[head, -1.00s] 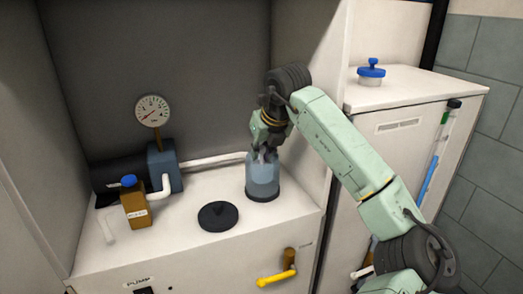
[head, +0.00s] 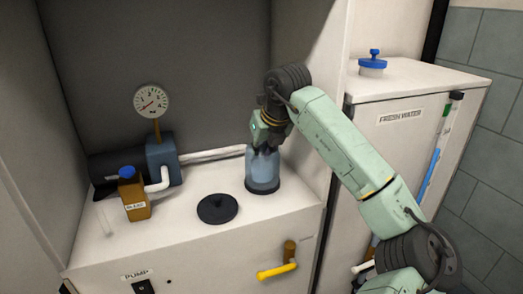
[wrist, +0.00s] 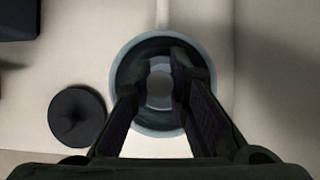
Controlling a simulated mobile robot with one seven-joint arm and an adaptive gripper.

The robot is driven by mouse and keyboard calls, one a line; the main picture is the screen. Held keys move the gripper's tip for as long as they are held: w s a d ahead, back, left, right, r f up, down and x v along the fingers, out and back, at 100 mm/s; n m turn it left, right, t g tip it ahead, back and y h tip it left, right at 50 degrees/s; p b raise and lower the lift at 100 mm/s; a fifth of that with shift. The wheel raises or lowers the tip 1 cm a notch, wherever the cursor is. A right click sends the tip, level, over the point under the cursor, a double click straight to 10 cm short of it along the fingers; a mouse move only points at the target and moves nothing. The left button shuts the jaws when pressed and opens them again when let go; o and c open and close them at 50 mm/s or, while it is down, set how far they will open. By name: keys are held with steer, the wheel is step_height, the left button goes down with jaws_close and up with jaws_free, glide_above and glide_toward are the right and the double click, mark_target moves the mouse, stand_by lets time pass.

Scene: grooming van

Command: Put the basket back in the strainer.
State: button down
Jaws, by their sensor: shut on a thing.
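The strainer (head: 263,176) is a clear bluish bowl with a dark base, upright on the white counter. My gripper (head: 264,150) points down at its open top, with its fingertips at or just inside the rim. In the wrist view the strainer's pale rim (wrist: 118,62) circles both fingers. The fingers are shut on what seems to be the basket; a grey round part of it (wrist: 160,90) shows between them. Most of the basket is hidden by the fingers and bowl wall, so I cannot tell how deep it sits. The black lid (head: 217,208) lies on the counter, knob up.
A pump with a gauge (head: 151,101) and a brown bottle with a blue cap (head: 133,193) stand to the left. A white pipe (head: 215,155) runs behind. A yellow-handled valve (head: 277,270) is on the front. The cabinet wall (head: 313,120) is close on the right.

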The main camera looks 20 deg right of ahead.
steer(key=shift+f+b, duration=0.45)
steer(key=shift+f, duration=0.05)
stand_by(0.3)
